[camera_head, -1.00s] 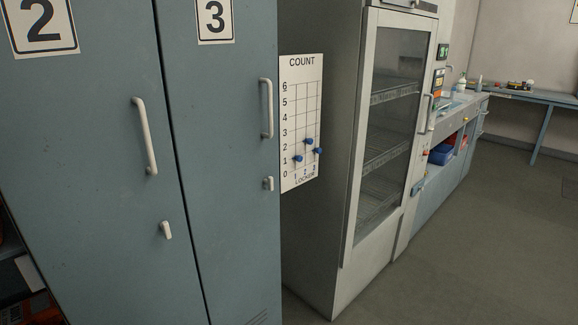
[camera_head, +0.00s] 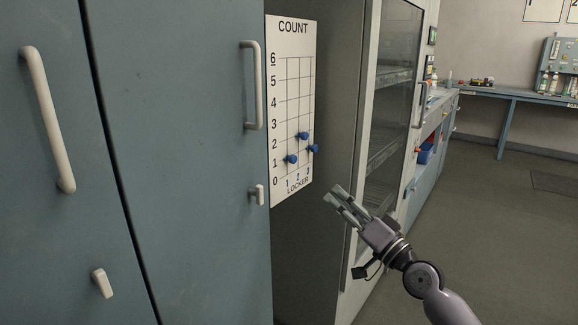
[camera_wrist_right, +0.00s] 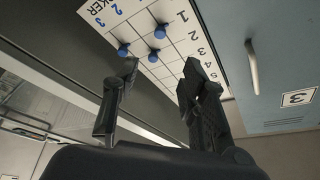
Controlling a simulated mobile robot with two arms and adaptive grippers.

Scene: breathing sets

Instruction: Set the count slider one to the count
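The white count board (camera_head: 292,76) hangs on the locker side, with a scale from 0 to 6 and columns for lockers 1, 2 and 3. The blue knob of slider one (camera_head: 291,159) sits at about 1 in the left column. Slider two (camera_head: 303,135) stands higher, near 2; slider three (camera_head: 313,149) is lower than slider two. My right gripper (camera_head: 334,196) is open and empty, below and right of the board, apart from the knobs. In the right wrist view slider one (camera_wrist_right: 160,32) shows beyond the gap between the fingers (camera_wrist_right: 161,72). My left gripper is out of view.
Blue-grey lockers with a pale handle (camera_head: 252,85) and a small latch (camera_head: 257,194) stand left of the board. A glass-door cabinet (camera_head: 388,95) stands close on the right. Open floor (camera_head: 500,240) lies at the right.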

